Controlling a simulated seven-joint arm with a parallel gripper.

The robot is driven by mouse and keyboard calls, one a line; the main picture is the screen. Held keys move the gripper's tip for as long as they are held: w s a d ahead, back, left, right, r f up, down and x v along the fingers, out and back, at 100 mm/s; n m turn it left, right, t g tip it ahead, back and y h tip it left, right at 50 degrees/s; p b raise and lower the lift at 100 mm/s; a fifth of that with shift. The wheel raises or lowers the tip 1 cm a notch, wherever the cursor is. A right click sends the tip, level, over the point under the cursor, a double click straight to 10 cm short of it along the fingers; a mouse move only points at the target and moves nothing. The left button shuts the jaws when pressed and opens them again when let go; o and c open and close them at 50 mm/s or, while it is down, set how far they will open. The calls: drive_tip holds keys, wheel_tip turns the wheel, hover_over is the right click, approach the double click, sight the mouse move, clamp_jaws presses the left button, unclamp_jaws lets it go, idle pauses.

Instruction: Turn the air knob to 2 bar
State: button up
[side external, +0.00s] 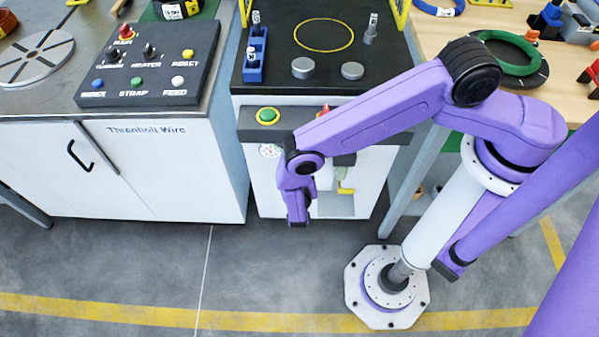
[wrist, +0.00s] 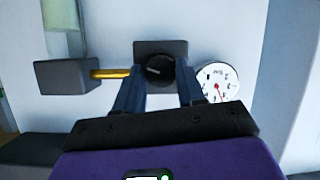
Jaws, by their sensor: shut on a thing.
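The air knob (wrist: 160,68) is a round black knob with a pale mark, on a dark block on the cabinet's white front. My gripper (wrist: 158,76) is shut on the knob, one finger on each side of it in the wrist view. The air gauge (wrist: 217,84) is a white dial with a red needle, right beside the fingers. Its scale is too small to read surely. In the side external view, the gauge (side external: 270,150) shows left of my arm, while my arm hides the knob and fingertips.
A grey block (wrist: 68,77) with a yellow rod (wrist: 110,74) sits left of the knob in the wrist view. A green button (side external: 268,115) and a red one (side external: 324,109) are on the ledge above. The floor in front is clear.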

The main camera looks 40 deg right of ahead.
drive_tip(key=shift+w+a+n+g+h, duration=0.15)
drive_tip(key=shift+n+g+h, duration=0.4)
drive_tip(key=shift+n, duration=0.65)
drive_tip(key=o, duration=1)
drive_tip(key=v, duration=1.7)
drive_tip(key=shift+s+a+r, duration=0.15)
drive_tip(key=shift+s, duration=0.05)
